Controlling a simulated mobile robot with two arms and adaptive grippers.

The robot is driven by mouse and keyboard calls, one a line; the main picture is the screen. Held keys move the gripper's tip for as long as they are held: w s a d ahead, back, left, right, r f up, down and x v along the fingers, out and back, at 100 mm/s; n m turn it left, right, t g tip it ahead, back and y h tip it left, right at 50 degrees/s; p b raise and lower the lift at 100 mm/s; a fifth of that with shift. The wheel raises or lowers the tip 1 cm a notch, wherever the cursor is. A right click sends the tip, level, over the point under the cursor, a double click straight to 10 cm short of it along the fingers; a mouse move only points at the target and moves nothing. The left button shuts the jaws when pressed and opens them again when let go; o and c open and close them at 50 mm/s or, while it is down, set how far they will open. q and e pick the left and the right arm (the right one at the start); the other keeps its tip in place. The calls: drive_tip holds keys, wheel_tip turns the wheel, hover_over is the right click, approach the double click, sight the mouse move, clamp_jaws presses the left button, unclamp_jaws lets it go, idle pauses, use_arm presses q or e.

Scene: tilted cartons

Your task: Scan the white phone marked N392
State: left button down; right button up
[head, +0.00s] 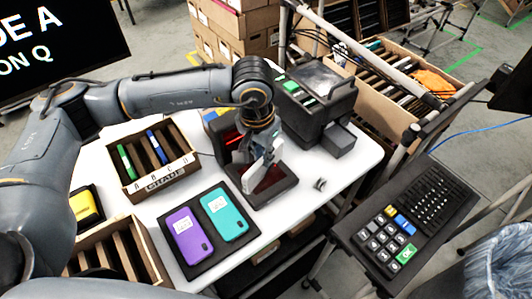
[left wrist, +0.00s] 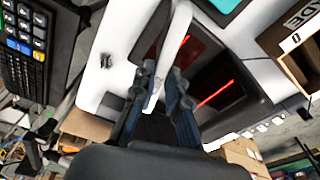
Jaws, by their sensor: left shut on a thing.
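My left gripper (head: 262,158) is shut on a white phone (head: 250,178) and holds it on edge over the black scanner (head: 276,190). In the left wrist view the fingers of my left gripper (left wrist: 157,88) close on the white phone (left wrist: 152,62) from both sides. The scanner (left wrist: 238,72) shows red light lines beside the phone there. I cannot read a marking on the phone, and I cannot tell whether it touches the scanner. My right gripper is not in view.
A purple phone (head: 188,236) and a teal phone (head: 225,212) lie on a black tray (head: 177,262). A divided carton (head: 162,180) holds a green and a blue phone. Another carton (head: 150,250) stands front left. A black machine (head: 312,105) stands behind the scanner; a keypad (head: 385,240) is right.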

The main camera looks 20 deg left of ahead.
use_arm(q)
drive_tip(key=shift+r, duration=0.45)
drive_tip(key=shift+r+p, duration=0.75)
drive_tip(key=shift+r, duration=1.35)
